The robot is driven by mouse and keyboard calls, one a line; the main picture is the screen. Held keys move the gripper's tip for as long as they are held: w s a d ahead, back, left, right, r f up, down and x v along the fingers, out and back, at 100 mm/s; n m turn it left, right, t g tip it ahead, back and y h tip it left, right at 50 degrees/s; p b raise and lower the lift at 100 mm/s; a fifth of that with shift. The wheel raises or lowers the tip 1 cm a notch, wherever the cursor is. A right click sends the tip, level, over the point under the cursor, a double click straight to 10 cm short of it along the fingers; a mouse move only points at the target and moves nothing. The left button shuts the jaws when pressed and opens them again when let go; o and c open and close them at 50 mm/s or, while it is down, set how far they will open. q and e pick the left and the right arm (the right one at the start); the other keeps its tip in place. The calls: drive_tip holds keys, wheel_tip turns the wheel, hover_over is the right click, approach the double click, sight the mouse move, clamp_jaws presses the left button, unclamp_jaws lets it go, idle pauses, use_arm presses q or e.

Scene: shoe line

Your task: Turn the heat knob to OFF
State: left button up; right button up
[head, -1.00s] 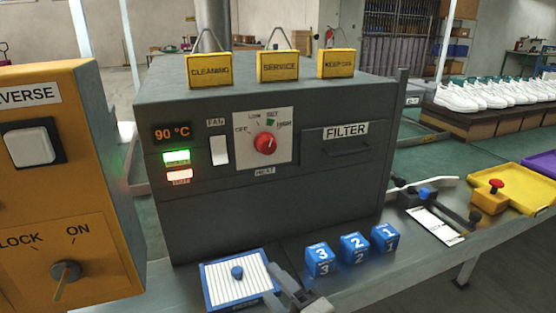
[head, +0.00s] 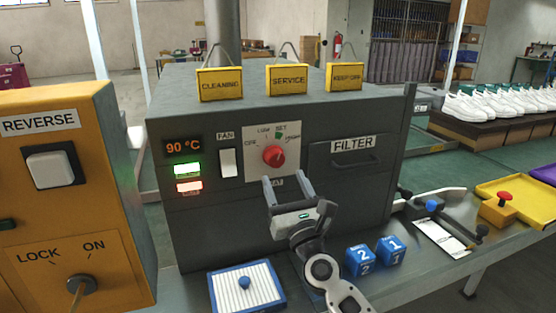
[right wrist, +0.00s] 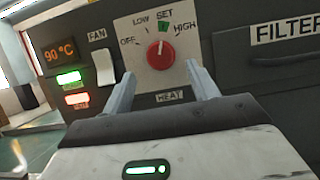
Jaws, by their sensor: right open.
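The red heat knob (head: 274,156) sits on a white dial plate marked OFF, LOW, SET and HIGH on the grey machine's front. It also shows in the right wrist view (right wrist: 160,55), its white mark pointing up near the green SET patch. My right gripper (head: 287,180) is open and empty, just below and in front of the knob, apart from it. In the right wrist view its two fingers (right wrist: 163,84) point toward the plate, one on each side below the knob. The HEAT label is partly covered by the gripper in the head view. My left gripper is not in view.
A white FAN switch (head: 228,163) and a 90 °C display (head: 183,147) are left of the knob. The FILTER drawer (head: 354,160) is to the right. An orange control box (head: 130,200) stands at the left. Blue numbered blocks (head: 360,261) lie below.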

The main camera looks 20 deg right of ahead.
sight(277, 162)
drive_tip(key=x, duration=0.5)
drive_tip(key=shift+w+r, duration=0.1)
drive_tip(key=shift+w, duration=0.2)
drive_tip(key=c, duration=1)
